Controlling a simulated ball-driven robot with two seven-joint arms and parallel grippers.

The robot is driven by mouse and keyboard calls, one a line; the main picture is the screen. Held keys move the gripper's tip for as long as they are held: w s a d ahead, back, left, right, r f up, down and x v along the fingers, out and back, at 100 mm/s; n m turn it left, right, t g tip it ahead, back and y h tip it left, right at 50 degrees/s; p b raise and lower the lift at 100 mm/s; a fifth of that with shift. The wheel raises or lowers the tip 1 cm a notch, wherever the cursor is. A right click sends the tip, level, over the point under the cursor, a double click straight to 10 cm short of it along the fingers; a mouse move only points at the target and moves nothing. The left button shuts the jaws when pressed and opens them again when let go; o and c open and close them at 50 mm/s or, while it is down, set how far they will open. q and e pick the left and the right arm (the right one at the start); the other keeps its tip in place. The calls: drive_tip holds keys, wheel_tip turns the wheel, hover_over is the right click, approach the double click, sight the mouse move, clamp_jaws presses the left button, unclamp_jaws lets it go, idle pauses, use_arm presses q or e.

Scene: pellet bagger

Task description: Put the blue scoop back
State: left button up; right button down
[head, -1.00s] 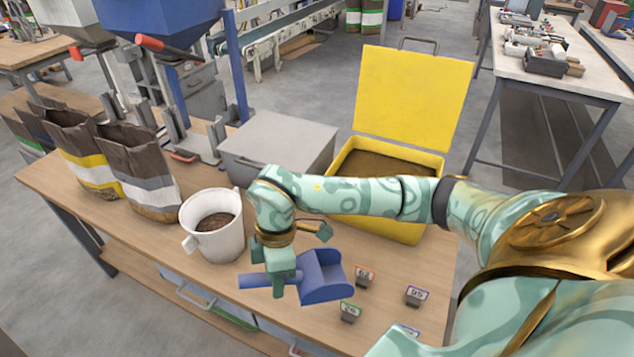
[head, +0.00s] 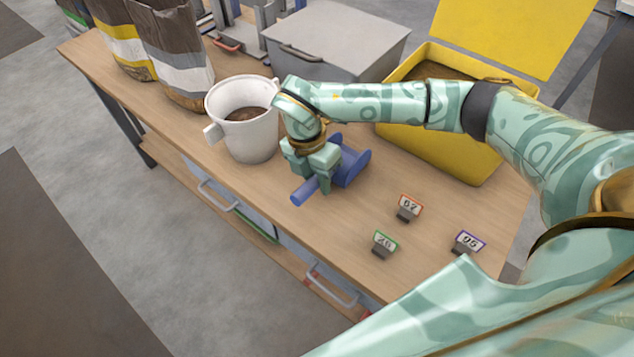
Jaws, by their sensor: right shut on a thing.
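The blue scoop (head: 351,167) is at the middle of the wooden table, right of the white bucket (head: 254,148). Its handle (head: 303,193) points toward the table's front edge and its pan faces the back. My right gripper (head: 324,184) points down and is shut on the scoop at its handle; the fingers hide part of it. The scoop is low over the table top or on it; I cannot tell whether it touches. My left gripper is not in view.
A yellow bin (head: 441,153) with an open lid and brown contents stands behind my right arm. A grey lidded box (head: 335,50) and paper bags (head: 178,55) stand at the back. Small number tags (head: 408,207) stand front right. The table front (head: 330,235) is clear.

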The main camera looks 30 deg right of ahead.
drive_tip(key=shift+f, duration=0.8)
drive_tip(key=shift+r, duration=0.1)
drive_tip(key=c, duration=1.2)
unclamp_jaws()
drive_tip(key=r+p, duration=0.1)
drive_tip(key=r, duration=0.3)
drive_tip(key=w+r+p, duration=0.1)
drive_tip(key=r, duration=0.3)
drive_tip(key=w+a+r+p, duration=0.1)
drive_tip(key=r, duration=0.2)
drive_tip(key=shift+r, duration=0.4)
